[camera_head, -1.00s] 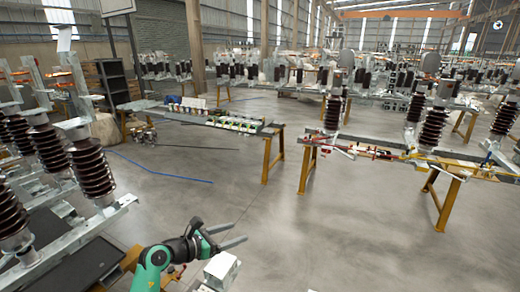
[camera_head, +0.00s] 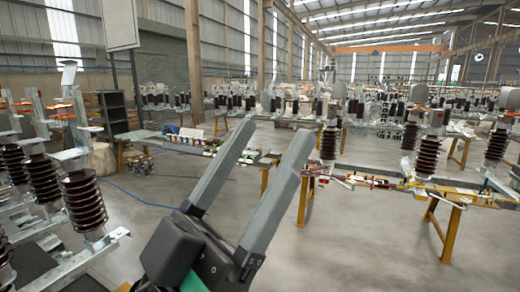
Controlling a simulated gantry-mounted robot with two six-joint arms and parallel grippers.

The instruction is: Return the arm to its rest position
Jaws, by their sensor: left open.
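My left gripper (camera_head: 250,167) is large and close to the camera in the head view. Its two long grey fingers point up and to the right, spread apart, with nothing between them. Its dark body and a bit of green arm show at the bottom middle. The fingers cover part of the workbench behind them and touch nothing that I can see. My right gripper is not in view.
Brown ribbed insulators (camera_head: 82,203) on metal frames stand at the left. A workbench with parts (camera_head: 170,141) is behind the gripper. Another bench with yellow legs (camera_head: 452,232) stands at the right. The grey floor (camera_head: 350,240) between is clear.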

